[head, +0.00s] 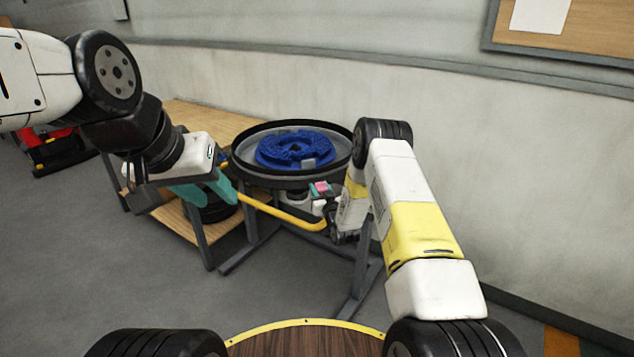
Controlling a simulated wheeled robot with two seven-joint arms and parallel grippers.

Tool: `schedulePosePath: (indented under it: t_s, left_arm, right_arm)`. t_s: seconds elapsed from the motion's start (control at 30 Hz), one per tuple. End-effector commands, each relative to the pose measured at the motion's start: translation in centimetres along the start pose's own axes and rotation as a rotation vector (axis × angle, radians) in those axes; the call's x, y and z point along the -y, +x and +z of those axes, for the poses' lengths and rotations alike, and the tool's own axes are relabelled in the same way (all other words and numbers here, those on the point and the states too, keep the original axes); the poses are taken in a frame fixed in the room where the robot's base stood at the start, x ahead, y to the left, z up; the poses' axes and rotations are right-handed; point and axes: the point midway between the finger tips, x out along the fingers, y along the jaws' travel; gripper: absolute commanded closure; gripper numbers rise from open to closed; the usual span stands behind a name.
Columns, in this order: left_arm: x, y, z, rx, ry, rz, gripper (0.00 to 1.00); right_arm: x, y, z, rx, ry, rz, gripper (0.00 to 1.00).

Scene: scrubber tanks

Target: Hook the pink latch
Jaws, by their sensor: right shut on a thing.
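The pink latch (322,186) shows as a small pink patch just below the front right rim of the round tank (250,176). My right gripper (316,190) is at the latch and shut on it, with a bit of teal finger beside the pink. The rest of the latch and any catch are hidden by the gripper and wrist. My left gripper (205,190), with teal fingers, is left of the tank near the left end of a yellow bar (285,213). I cannot tell how far apart its fingers are.
A blue ring-shaped pad (297,150) lies inside the open tank. The tank stands by a wooden table (192,118) on grey legs. The yellow bar runs below the tank's front. A grey wall (450,120) is close behind. The floor in front is clear.

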Motion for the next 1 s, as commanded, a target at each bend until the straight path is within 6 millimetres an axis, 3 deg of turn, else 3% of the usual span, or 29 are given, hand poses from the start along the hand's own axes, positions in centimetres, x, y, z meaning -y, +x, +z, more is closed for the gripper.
schedulePosePath:
  t_s: [0.47, 1.0]
  left_arm:
    - [0.0, 0.0, 0.0, 0.0, 0.0, 0.0, 0.62]
    - [0.0, 0.0, 0.0, 0.0, 0.0, 0.0, 0.62]
  right_arm:
    - [0.1, 0.2, -0.3, 0.044, 0.0, -0.001, 1.0]
    - [0.1, 2.4, -2.2, 0.406, 0.0, -0.001, 1.0]
